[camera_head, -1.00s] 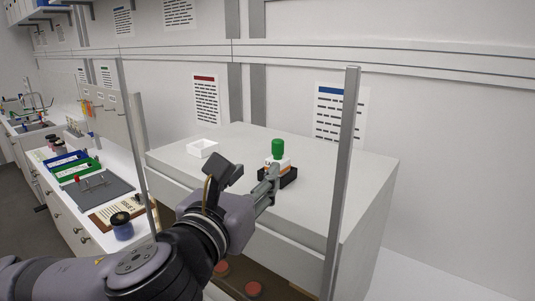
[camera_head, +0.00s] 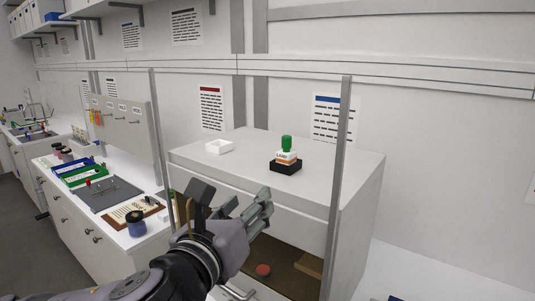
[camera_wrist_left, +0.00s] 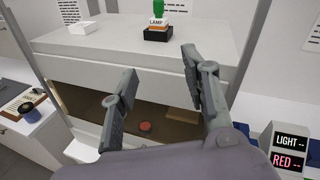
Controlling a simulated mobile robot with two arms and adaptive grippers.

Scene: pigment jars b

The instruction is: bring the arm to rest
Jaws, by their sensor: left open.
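My left gripper (camera_head: 250,208) is open and empty in front of the white cabinet (camera_head: 350,174). Its two fingers stand apart in the left wrist view (camera_wrist_left: 160,88), with nothing between them but the cabinet front behind. A jar with a green lid (camera_head: 286,143) and a white and orange label stands upright in a black holder (camera_head: 286,167) on the cabinet top, apart from the gripper. The jar also shows at the top of the left wrist view (camera_wrist_left: 157,20), its label reading LAMP. My right gripper is not in view.
A white tray (camera_head: 220,147) sits on the cabinet top. A red disc-like thing (camera_head: 263,270) lies in the open space below. Grey posts (camera_head: 336,190) stand at the cabinet front. A blue jar (camera_head: 136,224) is on the left counter. A sign (camera_wrist_left: 289,150) shows LIGHT and RED.

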